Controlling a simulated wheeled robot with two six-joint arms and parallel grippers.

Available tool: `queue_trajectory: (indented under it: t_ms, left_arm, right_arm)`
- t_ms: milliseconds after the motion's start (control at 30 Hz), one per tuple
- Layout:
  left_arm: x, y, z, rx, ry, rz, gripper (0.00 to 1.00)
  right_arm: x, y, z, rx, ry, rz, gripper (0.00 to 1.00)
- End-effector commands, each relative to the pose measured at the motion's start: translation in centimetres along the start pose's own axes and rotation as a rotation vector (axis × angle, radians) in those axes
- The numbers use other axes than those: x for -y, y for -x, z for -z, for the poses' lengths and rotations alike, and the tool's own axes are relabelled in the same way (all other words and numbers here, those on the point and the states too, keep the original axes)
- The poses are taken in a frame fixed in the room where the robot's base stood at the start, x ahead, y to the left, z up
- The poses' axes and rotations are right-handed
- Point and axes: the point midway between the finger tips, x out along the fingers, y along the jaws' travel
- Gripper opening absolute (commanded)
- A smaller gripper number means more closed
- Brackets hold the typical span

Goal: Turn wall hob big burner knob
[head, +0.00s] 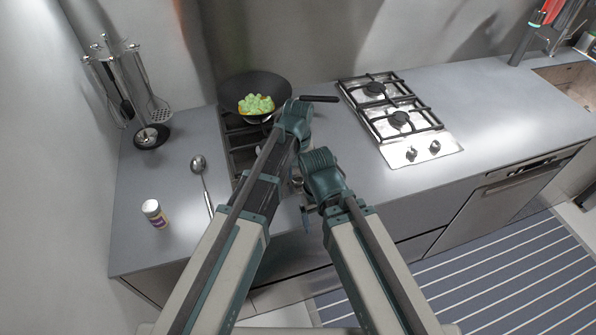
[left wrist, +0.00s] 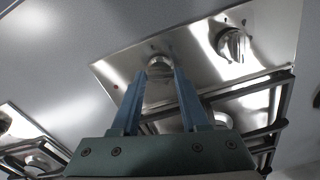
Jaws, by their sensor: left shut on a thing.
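The wall hob (head: 240,150) is at the left of the counter, partly hidden by my left arm. In the left wrist view its steel panel (left wrist: 120,72) carries two round metal knobs. My left gripper (head: 297,180) reaches down at the hob's front right. In the left wrist view its two blue fingers (left wrist: 160,74) are on either side of one knob (left wrist: 160,66) and shut on it. The other knob (left wrist: 232,44) is free, to the right. My right gripper (head: 306,216) hangs at the counter's front edge; its fingers are too small to read.
A black wok (head: 270,88) with green food stands on the wall hob, its handle pointing right. A second hob (head: 395,112) is farther right. A ladle (head: 202,180), a jar (head: 154,213) and a utensil stand (head: 150,137) are at the left. Counter between the hobs is clear.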

Motion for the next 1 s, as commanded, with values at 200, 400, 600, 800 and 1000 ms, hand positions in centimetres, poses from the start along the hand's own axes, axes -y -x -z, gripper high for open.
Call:
queue_trajectory:
  t_ms: [200, 400, 600, 800, 1000]
  left_arm:
    - [0.0, 0.0, 0.03, -0.001, 0.069, 0.0, 0.0]
    - [0.0, 0.0, 0.03, -0.001, 0.093, 0.0, 0.0]
    - [-0.01, 0.0, 0.04, -0.001, 0.096, 0.0, 0.0]
    - [0.0, 0.0, 0.03, -0.001, 0.096, 0.0, 0.46]
    - [0.0, 0.0, 0.02, 0.0, 0.095, 0.0, 0.75]
  right_arm:
    - [0.0, 0.0, 0.0, 0.0, 0.0, 0.0, 0.88]
    - [0.0, 0.0, 0.0, 0.0, 0.0, 0.0, 0.88]
    - [0.0, 0.0, 0.0, 0.0, 0.0, 0.0, 0.88]
    - [0.0, 0.0, 0.0, 0.0, 0.0, 0.0, 0.88]
    - [0.0, 0.0, 0.0, 0.0, 0.0, 0.0, 0.88]
